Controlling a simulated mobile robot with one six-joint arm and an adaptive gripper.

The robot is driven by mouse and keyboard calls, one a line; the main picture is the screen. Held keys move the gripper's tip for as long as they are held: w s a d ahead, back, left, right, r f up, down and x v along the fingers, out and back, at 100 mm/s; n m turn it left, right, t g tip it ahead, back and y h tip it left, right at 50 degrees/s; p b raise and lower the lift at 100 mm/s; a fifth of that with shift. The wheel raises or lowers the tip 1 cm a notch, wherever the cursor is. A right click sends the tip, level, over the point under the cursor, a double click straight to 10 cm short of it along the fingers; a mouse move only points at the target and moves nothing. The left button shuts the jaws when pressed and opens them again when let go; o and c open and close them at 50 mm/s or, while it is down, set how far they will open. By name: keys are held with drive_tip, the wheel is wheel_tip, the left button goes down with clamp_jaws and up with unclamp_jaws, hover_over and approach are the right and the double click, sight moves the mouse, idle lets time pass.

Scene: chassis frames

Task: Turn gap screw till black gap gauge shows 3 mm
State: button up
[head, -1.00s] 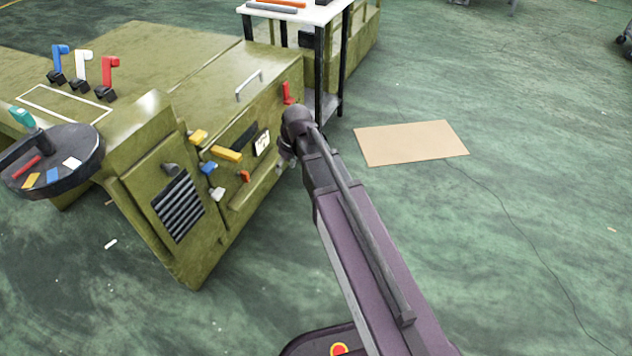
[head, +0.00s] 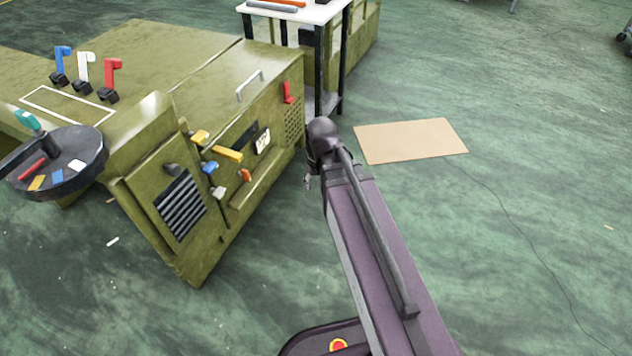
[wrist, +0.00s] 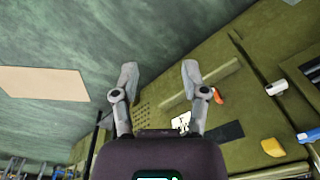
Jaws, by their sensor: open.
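The olive-green machine (head: 262,205) carries a small white-faced gauge (head: 262,141) with a dark surround on its front; its reading is too small to tell. It also shows in the wrist view (wrist: 181,122), partly behind a finger. Near it are an orange-red knob (head: 246,175), a yellow handle (head: 228,154), a blue knob (head: 210,167) and a white knob (head: 218,192). I cannot tell which is the gap screw. My gripper (wrist: 160,74) is open and empty, its fingers spread in front of the machine face. In the head view it is mostly hidden by my arm.
A red handle (head: 287,92) sits at the front's upper right corner. A dark round tray (head: 62,172) with coloured pieces juts out at left. A white-topped table (head: 300,12) stands behind. A cardboard sheet (head: 410,141) lies on the open green floor.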

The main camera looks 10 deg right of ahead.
drive_tip(key=shift+s, duration=0.1)
drive_tip(key=shift+d, duration=0.1)
drive_tip(key=shift+c, duration=1.3)
drive_tip(key=shift+m+h, duration=0.3)
drive_tip(key=shift+m, duration=0.6)
drive_tip(key=s, duration=0.1)
drive_tip(key=s+d, duration=0.1)
drive_tip(key=s, duration=0.1)
drive_tip(key=s+d, duration=0.1)
drive_tip(key=shift+s+d+r+p, duration=0.15)
drive_tip(key=shift+d+r+p, duration=0.05)
drive_tip(key=shift+r+p, duration=0.15)
clamp_jaws()
